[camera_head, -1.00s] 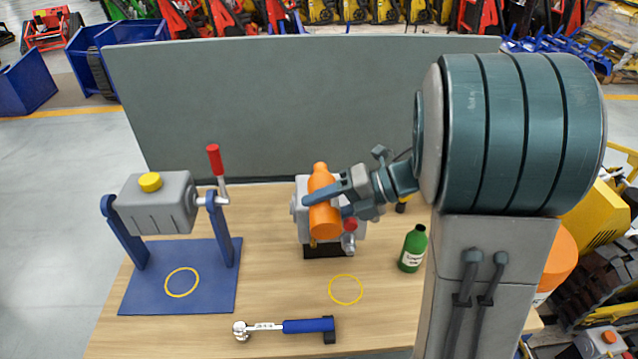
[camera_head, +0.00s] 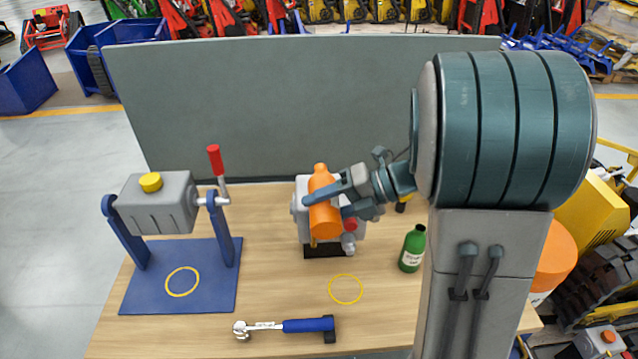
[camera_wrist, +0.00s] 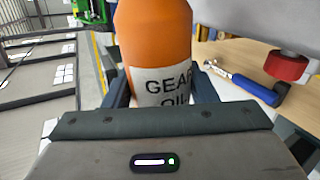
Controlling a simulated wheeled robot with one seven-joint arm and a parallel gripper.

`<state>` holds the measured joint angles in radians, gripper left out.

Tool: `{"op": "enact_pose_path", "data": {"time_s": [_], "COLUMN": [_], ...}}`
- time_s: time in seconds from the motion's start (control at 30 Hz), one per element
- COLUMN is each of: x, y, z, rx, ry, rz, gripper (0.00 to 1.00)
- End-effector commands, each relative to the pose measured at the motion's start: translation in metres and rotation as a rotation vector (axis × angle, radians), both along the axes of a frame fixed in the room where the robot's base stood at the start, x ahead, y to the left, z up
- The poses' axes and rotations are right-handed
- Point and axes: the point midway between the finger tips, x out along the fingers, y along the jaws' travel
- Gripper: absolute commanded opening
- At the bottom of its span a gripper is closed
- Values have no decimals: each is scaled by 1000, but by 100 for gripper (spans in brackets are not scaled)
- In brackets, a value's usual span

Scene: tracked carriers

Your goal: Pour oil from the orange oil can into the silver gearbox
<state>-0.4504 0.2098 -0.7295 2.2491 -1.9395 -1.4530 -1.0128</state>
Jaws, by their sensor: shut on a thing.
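The orange oil can (camera_head: 325,222) is held above the table in front of a silver gearbox (camera_head: 300,208) on a black base, hiding much of it. My gripper (camera_head: 322,194) is shut around the can, with a finger across its body. The wrist view shows the can (camera_wrist: 153,38) between both fingers, its white label reading "GEAR OIL". I cannot tell its exact tilt, where its spout points, or whether oil flows. Another grey gearbox-like unit (camera_head: 165,205) with a yellow cap (camera_head: 150,182) and a red-handled lever (camera_head: 215,160) sits on a blue stand (camera_head: 140,285) at left.
A green bottle (camera_head: 412,248) stands right of the gearbox. A blue-handled wrench (camera_head: 308,325) lies near the front edge. A yellow ring (camera_head: 345,302) marks bare table in front of the gearbox. A grey panel (camera_head: 280,110) closes off the back.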

Motion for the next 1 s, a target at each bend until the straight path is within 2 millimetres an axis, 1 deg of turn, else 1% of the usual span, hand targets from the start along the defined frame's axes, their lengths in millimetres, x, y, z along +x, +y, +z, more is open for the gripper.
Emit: {"op": "enact_pose_path", "data": {"time_s": [0.33,0.4,0.5,0.6,0.77,1.0], "x": [0,-1,-1,2,4,5], "y": [0,1,0,-1,0,0], "z": [0,-5,4,4,11,10], "rx": [1,3,7,5,2,3], "ry": [4,-68,-205,-288,-319,-365], "rz": [-1,0,0,-2,0,0], "gripper": [21,21,21,21,21,21]}}
